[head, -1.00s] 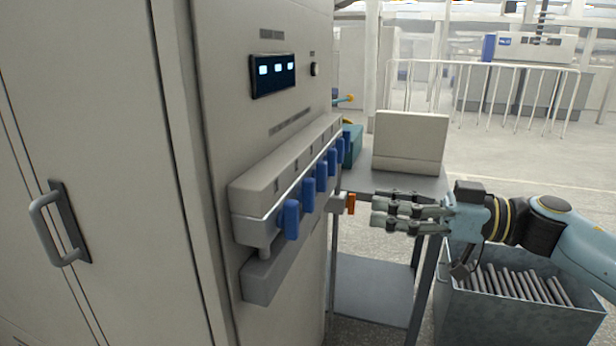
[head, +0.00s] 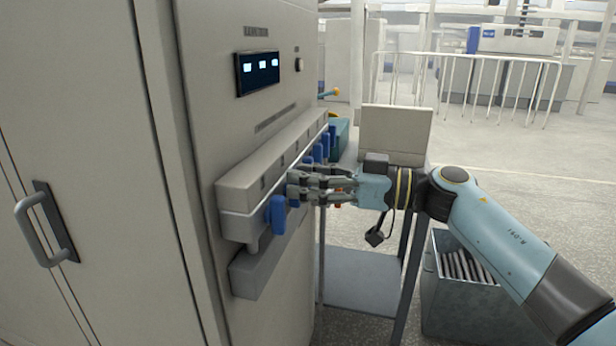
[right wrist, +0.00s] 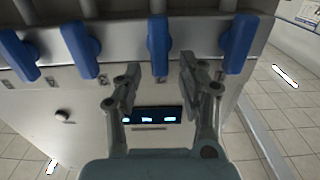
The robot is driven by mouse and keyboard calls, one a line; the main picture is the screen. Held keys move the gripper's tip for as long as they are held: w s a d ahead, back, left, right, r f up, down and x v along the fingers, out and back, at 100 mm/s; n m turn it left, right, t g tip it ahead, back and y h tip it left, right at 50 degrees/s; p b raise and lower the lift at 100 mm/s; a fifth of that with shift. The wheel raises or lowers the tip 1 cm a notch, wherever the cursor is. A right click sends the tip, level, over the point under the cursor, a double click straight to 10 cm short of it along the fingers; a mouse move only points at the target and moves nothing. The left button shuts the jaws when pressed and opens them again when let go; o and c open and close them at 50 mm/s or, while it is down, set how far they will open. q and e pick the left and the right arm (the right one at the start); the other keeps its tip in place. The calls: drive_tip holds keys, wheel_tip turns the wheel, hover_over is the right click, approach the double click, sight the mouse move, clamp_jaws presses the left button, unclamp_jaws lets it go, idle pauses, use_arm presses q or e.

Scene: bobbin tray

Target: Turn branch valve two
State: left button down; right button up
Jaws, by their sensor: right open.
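A valve manifold (head: 262,160) with a row of blue handles runs along the cabinet front. The nearest blue handle (head: 278,215) hangs down, clear of my right gripper (head: 292,186). The gripper is open at the row, just beyond that handle, and hides part of the handle behind it. In the right wrist view my open fingers (right wrist: 157,75) straddle the line of one blue handle (right wrist: 157,45). Other handles show to its left (right wrist: 80,45) and right (right wrist: 238,42). Number marks by the handles are too small to read surely. I cannot tell whether the fingers touch the handle.
The cabinet has a lit display (head: 258,72) and a door handle (head: 45,225) at left. Behind my right arm stand a side table with a pale box (head: 395,135) and a grey bin (head: 465,310) of rods. Open floor lies beyond.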

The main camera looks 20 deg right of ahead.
clamp_jaws()
